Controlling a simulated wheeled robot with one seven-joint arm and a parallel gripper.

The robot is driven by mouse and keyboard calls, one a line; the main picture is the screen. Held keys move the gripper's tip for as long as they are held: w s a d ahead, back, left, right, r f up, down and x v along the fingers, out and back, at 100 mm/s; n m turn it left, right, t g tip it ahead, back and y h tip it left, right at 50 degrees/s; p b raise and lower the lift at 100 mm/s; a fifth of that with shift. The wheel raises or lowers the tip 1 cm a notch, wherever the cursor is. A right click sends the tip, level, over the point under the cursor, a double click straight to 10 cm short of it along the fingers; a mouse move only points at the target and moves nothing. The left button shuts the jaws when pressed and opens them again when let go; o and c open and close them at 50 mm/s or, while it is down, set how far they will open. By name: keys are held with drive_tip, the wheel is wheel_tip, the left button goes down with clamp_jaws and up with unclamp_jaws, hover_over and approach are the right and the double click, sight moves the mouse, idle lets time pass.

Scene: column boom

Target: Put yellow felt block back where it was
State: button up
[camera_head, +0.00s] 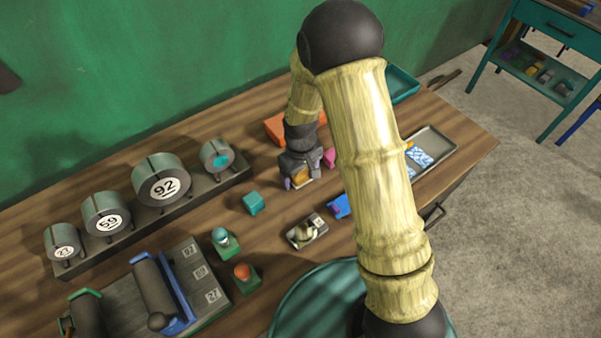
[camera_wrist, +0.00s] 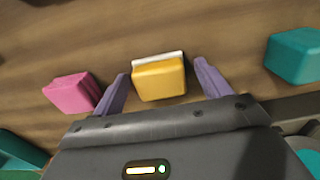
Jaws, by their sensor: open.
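The yellow felt block (camera_wrist: 160,79) lies on the wooden table between the two purple fingers of my gripper (camera_wrist: 160,84) in the wrist view. It has a white strip along its far edge. The fingers are apart, with a gap on both sides of the block. In the head view my gripper (camera_head: 298,183) points down at the table, and the block (camera_head: 301,176) shows only in small part below it.
A pink block (camera_wrist: 71,93) lies left of the fingers and a teal block (camera_wrist: 294,55) lies to the right in the wrist view. The head view shows a rack of numbered cylinders (camera_head: 163,186), a small tray (camera_head: 306,231), a blue block (camera_head: 340,206) and a metal tray (camera_head: 440,148).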

sight(300, 173)
wheel_tip(300, 173, up, 12)
drive_tip(key=shift+r+b, duration=0.15)
drive_tip(key=shift+b, duration=0.25)
idle(0.7)
drive_tip(key=s+d+r+m+t, duration=0.2)
drive_tip(key=s+d+m, duration=0.4)
drive_tip(key=s+d, duration=0.6)
drive_tip(key=shift+s+d+r+m+t, duration=0.2)
drive_tip(key=shift+d+r+m+t, duration=0.15)
drive_tip(key=shift+d+r, duration=0.4)
